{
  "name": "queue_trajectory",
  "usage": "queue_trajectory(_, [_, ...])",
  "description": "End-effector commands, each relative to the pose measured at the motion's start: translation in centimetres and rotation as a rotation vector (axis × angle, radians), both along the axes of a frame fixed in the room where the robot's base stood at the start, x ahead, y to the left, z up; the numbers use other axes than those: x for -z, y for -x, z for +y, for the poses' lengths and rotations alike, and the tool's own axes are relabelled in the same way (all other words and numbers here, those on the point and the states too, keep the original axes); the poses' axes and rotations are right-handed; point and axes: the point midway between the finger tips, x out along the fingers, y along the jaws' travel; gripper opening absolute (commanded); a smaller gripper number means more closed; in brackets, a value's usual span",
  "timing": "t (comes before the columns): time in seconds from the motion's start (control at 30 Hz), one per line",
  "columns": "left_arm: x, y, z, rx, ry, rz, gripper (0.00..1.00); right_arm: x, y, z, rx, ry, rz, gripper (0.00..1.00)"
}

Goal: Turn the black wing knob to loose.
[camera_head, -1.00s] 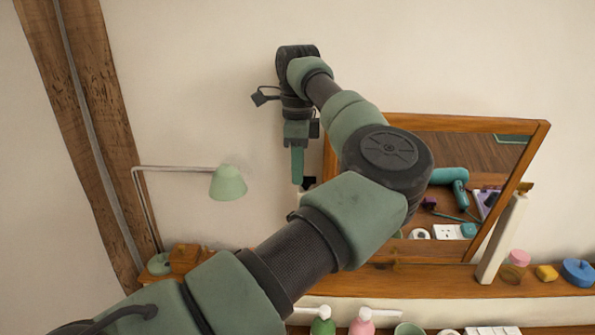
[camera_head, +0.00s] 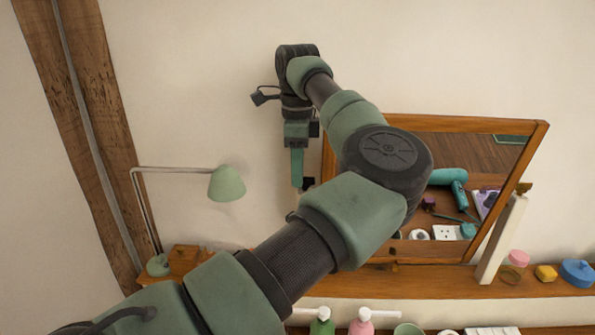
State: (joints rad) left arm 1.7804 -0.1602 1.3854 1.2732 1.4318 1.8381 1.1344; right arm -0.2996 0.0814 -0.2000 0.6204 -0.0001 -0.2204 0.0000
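The mirror (camera_head: 455,122) has a wooden frame and stands tilted on the shelf. A small black piece, which looks like the black wing knob (camera_head: 308,185), shows at the mirror's left side, partly hidden by my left gripper and arm. My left gripper (camera_head: 297,170) points down just left of this piece, its green fingers seen edge-on. I cannot tell whether they touch the knob or how far they are apart. A brown knob (camera_head: 524,188) sits at the top of the pale right post (camera_head: 503,240). My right gripper is out of view.
The wooden shelf (camera_head: 430,283) holds a pink-lidded jar (camera_head: 518,258), a yellow block (camera_head: 546,273) and a blue round box (camera_head: 577,272). Pump bottles (camera_head: 322,322) stand below. My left arm crosses before the mirror.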

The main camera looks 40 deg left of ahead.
Motion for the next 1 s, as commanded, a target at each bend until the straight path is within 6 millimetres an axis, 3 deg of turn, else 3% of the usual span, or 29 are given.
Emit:
queue_trajectory(0.5, [-7.2,-0.1,0.0,0.001,-0.002,-0.002,0.28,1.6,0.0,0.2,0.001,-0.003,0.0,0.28])
queue_trajectory(1.0, [-7.6,-0.1,-0.1,0.0,-0.002,-0.001,0.28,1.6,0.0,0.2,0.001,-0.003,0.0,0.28])
